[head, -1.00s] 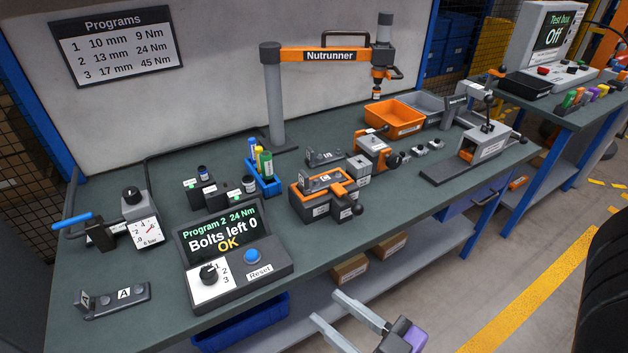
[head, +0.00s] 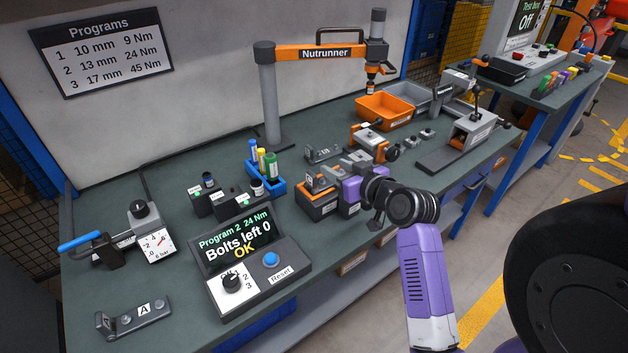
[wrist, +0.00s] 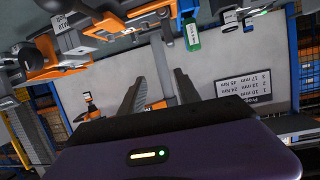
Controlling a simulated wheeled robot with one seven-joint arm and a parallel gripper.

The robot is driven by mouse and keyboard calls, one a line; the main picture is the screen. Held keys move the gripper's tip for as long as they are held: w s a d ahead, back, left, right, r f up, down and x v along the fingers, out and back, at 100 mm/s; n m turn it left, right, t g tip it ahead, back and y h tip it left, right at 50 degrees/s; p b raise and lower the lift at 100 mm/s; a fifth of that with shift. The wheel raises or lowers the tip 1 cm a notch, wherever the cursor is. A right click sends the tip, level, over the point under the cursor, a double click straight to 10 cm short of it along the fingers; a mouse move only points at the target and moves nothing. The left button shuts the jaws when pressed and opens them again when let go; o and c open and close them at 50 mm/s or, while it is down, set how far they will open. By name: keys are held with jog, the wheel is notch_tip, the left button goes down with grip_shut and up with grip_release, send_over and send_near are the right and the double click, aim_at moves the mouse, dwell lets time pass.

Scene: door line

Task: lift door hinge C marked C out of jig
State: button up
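Door hinge C (head: 318,181), a dark grey bracket with an upright plate marked C, sits in the orange and black jig (head: 316,203) near the middle of the bench. My gripper (head: 348,163) is over the right side of the jig, its grey fingers beside the hinge. My purple hand hides the jig's right part and its clamp. In the wrist view, which is upside down, both fingers of my gripper (wrist: 158,88) are apart with nothing between them. I cannot make out the hinge there, nor tell whether a finger touches it.
Hinge A (head: 135,316) lies at the front left of the bench. The control box (head: 253,262) reads "Bolts left 0 OK". The nutrunner (head: 325,54) hangs behind.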

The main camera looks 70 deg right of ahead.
aim_at(313, 174)
jog(key=shift+n+y, duration=0.6)
jog(key=shift+y, duration=0.1)
jog(key=shift+w+d+f+p, duration=0.25)
jog(key=shift+w+f, duration=0.65)
jog(key=shift+w, duration=0.25)
jog(key=shift+w+d+f+p, duration=0.2)
jog(key=shift+w+f+p, duration=0.1)
jog(key=shift+w+f, duration=0.75)
jog(key=shift+w+d+f+p, duration=0.25)
jog(key=shift+w+f, duration=0.55)
jog(key=shift+w, duration=0.4)
jog(key=shift+c, duration=0.5)
grip_shut()
jog(key=shift+r, duration=0.1)
